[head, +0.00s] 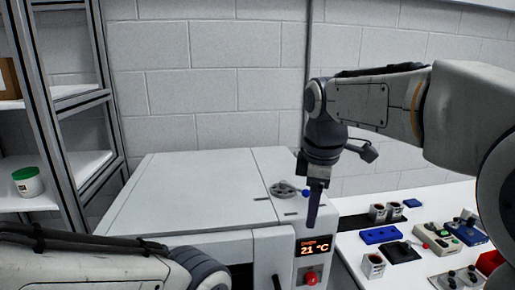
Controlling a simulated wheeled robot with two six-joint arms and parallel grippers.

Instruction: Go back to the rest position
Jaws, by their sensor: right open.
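My right arm comes in from the right and its gripper (315,205) points straight down, seen edge-on. It is empty and open, in front of the right part of a white machine (190,195). My left arm lies across the lower left, and its gripper is outside the picture. The machine's display (313,247) reads 21 °C, with a red button (311,278) below it.
A white table (350,255) on the right carries a blue tray (381,235), small cups (373,265) and several devices (436,238). A shelf (90,165) on the left holds a green-lidded tub (28,182). A block wall stands behind.

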